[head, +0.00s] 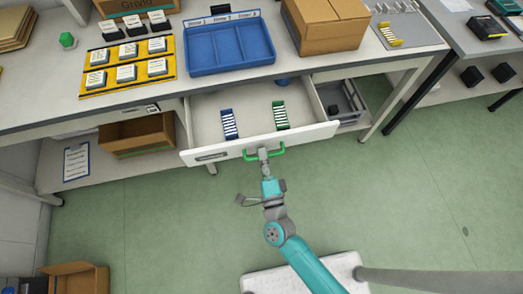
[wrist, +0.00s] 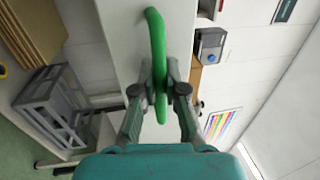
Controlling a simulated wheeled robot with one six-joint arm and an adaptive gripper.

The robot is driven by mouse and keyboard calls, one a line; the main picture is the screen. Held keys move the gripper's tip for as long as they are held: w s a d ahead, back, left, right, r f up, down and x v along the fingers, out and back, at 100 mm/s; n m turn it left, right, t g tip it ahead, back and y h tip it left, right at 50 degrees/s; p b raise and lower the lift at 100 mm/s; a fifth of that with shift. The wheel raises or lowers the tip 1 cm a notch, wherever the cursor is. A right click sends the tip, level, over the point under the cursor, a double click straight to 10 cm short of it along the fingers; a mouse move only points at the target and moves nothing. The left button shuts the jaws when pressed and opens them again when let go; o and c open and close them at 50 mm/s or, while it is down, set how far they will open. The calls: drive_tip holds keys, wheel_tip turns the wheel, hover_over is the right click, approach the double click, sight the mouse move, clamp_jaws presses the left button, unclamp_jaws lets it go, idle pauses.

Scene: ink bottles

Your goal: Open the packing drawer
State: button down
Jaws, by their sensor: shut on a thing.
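The packing drawer (head: 310,134) is a white drawer under the workbench, and it stands pulled out with its inside showing. A green bar handle (head: 248,156) is on its front; the handle also shows in the wrist view (wrist: 154,30). My gripper (head: 264,154) is at the handle, and in the wrist view its two fingers (wrist: 160,88) are closed on either side of the green bar. A blue rack (head: 229,124) and a green rack (head: 281,115) stand inside the drawer.
On the bench are a blue divided tray (head: 229,66), a yellow mat (head: 83,78) with white boxes, and a cardboard box (head: 328,28). An open cardboard box (head: 132,139) sits on the lower shelf at left. The green floor before the drawer is largely clear.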

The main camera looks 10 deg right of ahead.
drive_tip(key=c, duration=1.2)
unclamp_jaws()
drive_tip(key=s+f, duration=0.2)
drive_tip(key=s, duration=0.9)
drive_tip(key=shift+s+d+f, duration=0.15)
drive_tip(key=shift+s+d, duration=0.05)
drive_tip(key=shift+s, duration=0.2)
drive_tip(key=s+d+r+n+g, duration=0.2)
drive_tip(key=s+d+r+n, duration=0.3)
drive_tip(key=s+r+n, duration=0.2)
drive_tip(key=s+d+r+n+g, duration=0.3)
drive_tip(key=s+d+r+n, duration=0.3)
drive_tip(key=s+n, duration=0.4)
drive_tip(key=shift+s+r+n+h, duration=0.3)
drive_tip(key=shift+s+r+h, duration=0.1)
drive_tip(key=shift+s, duration=0.75)
